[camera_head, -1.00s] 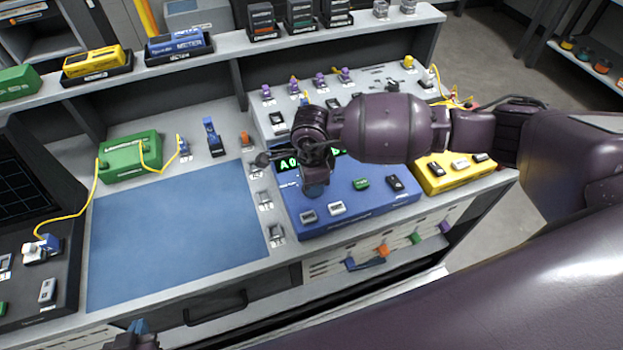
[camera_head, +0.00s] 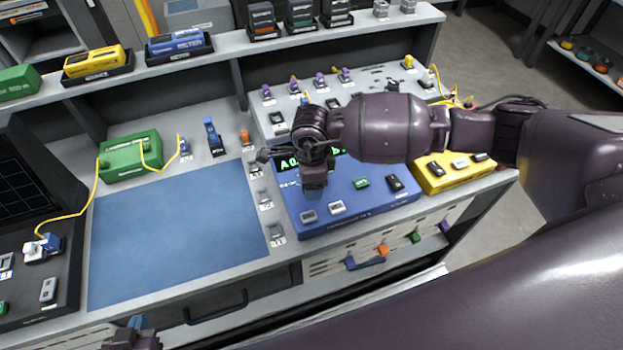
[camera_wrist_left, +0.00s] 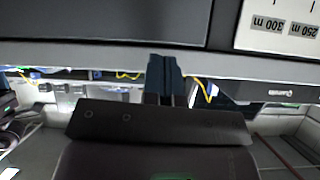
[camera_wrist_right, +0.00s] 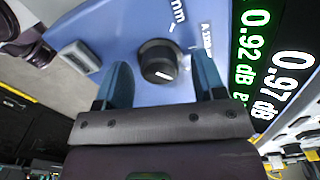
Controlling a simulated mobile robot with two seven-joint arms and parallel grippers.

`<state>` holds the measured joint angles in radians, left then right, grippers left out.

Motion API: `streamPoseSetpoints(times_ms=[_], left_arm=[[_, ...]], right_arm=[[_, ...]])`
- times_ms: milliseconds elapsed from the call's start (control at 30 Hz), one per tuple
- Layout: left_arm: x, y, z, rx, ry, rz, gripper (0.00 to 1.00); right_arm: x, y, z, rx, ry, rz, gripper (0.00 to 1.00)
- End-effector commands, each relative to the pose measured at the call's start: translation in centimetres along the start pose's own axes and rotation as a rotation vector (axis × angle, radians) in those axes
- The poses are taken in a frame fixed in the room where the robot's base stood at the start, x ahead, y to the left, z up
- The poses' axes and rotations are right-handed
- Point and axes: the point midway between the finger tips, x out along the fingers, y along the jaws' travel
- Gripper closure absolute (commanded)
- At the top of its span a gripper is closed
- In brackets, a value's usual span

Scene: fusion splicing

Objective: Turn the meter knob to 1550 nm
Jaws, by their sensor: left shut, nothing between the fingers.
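The blue meter (camera_head: 350,206) stands on the bench at the right of the blue mat. My right gripper (camera_head: 314,193) is over the meter's left part and hides the knob in the head view. In the right wrist view its fingers (camera_wrist_right: 161,82) are open, one on each side of the knob, with gaps. My left gripper (camera_wrist_left: 165,80) is shut and empty near the bench front (camera_head: 137,325).
A yellow box (camera_head: 455,172) stands right of the meter. Small light-coloured holders (camera_head: 266,203) line its left side. The blue mat (camera_head: 175,235) is clear. A green box (camera_head: 131,157) with yellow fibre stands behind the mat. A drawer handle (camera_head: 215,308) is below the bench edge.

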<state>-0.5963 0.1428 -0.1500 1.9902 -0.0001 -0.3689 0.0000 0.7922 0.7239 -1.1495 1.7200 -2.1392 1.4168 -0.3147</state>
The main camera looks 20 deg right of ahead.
Motion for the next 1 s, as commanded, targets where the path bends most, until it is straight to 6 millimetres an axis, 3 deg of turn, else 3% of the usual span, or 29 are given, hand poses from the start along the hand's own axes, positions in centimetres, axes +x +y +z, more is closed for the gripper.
streamPoseSetpoints(times_ms=[367, 800, 1000], left_arm=[[-0.3, 0.0, 0.5, -0.002, -0.01, -0.002, 1.0], [-0.3, 0.0, 0.3, -0.001, -0.007, -0.001, 1.0], [-0.1, 0.0, 0.1, -0.001, -0.002, -0.001, 1.0]], right_arm=[[-1.0, 0.0, 0.0, -0.001, 0.0, -0.001, 0.37], [-8.5, 0.0, 0.0, -0.001, 0.0, -0.002, 0.37], [-10.4, 0.0, 0.0, 0.0, 0.001, 0.0, 0.37]])
